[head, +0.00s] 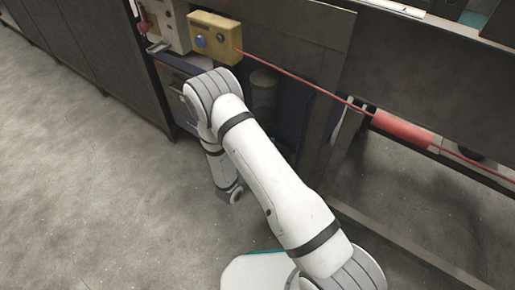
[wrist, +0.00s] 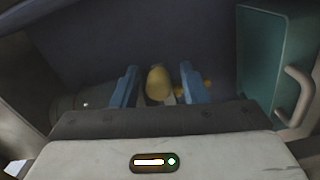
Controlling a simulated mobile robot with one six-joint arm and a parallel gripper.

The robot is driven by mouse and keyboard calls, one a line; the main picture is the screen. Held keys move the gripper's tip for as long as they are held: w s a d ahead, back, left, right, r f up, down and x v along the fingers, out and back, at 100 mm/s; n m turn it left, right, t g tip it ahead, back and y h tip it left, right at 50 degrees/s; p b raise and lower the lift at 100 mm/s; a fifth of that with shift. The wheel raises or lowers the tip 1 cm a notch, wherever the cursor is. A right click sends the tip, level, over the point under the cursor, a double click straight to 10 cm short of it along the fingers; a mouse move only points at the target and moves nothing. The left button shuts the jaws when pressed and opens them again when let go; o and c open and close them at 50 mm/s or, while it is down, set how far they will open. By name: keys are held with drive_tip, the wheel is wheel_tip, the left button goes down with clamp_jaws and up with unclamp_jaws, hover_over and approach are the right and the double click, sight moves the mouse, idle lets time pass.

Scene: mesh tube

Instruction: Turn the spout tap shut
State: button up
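A rounded yellow-brass piece (wrist: 158,84), which looks like part of the spout tap, shows in the wrist view between the two blue fingers of my gripper (wrist: 160,86). The fingers are apart, with a gap on each side of the piece. I cannot tell how far beyond the fingertips it lies or which way the tap is turned. In the head view my arm reaches down in front of the dark machine, and the fingers and the tap cannot be made out there.
A teal box (wrist: 262,60) with a pale curved handle (wrist: 296,97) stands close on the right in the wrist view. In the head view, a yellow button box (head: 213,38) has a red cord running right past a red cylinder (head: 402,128). Open concrete floor (head: 80,190) lies left.

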drive_tip(key=shift+o, duration=0.2)
drive_tip(key=shift+a, duration=0.1)
drive_tip(key=p+v, duration=0.2)
drive_tip(key=v, duration=0.5)
drive_tip(key=shift+s+a, duration=0.25)
drive_tip(key=shift+s, duration=0.05)
